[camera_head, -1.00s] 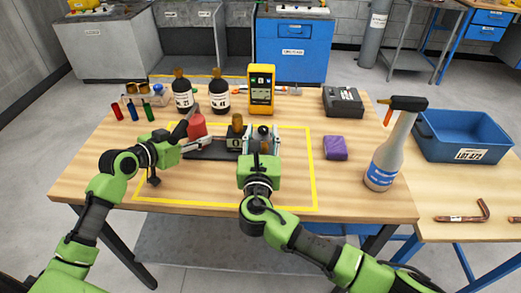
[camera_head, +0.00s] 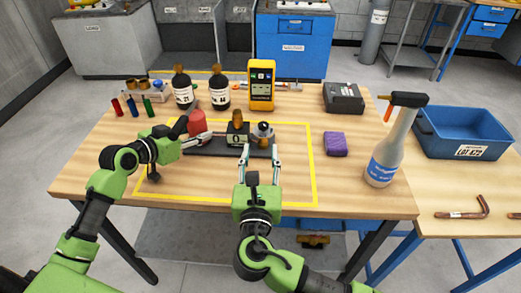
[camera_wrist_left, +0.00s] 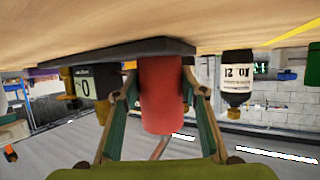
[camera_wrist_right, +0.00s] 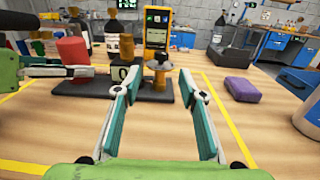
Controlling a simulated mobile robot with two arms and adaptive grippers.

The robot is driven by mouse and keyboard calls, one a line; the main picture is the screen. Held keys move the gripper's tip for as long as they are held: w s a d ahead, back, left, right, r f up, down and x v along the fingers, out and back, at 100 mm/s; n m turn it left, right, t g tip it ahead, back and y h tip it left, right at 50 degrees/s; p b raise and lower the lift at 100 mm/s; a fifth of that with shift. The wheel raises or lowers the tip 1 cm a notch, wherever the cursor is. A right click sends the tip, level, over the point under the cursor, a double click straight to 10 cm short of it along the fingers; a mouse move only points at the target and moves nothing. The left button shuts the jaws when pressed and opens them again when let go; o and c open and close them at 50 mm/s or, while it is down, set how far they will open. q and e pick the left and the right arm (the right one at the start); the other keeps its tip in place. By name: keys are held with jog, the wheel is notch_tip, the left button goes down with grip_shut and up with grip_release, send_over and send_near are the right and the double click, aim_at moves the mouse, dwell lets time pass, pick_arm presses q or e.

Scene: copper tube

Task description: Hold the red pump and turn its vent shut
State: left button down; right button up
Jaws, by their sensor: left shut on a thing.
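The red pump (camera_head: 196,121) stands upright at the left end of a dark base (camera_head: 215,151) inside the yellow outline. My left gripper (camera_head: 203,137) is shut on the pump's body; the left wrist view shows its fingers on either side of the red cylinder (camera_wrist_left: 161,95). A round knob on a metal stem, apparently the vent (camera_head: 263,130), rises at the base's right end and shows clearly in the right wrist view (camera_wrist_right: 160,67). My right gripper (camera_head: 261,156) is open and empty, just in front of this knob. A brass-topped block reading 0 (camera_head: 237,138) stands between.
A yellow meter (camera_head: 261,84) and dark bottles (camera_head: 219,95) stand behind the base. A purple block (camera_head: 335,144) lies to the right, with a spray bottle (camera_head: 385,155) beyond it. The table in front of the base is mostly clear.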

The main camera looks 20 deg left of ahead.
aim_at(265, 128)
jog(key=d+n+y, duration=0.1)
jog(key=w+d+y, duration=0.1)
jog(key=y, duration=0.1)
jog(key=shift+w+d+f+n+g, duration=0.15)
jog(key=shift+w+n+g, duration=0.1)
jog(key=shift+n+g, duration=0.15)
jog(key=shift+d+n+g+y, duration=0.85)
jog(key=shift+n+y, duration=0.15)
jog(key=shift+y, duration=0.3)
jog(key=x, duration=1.2)
grip_shut()
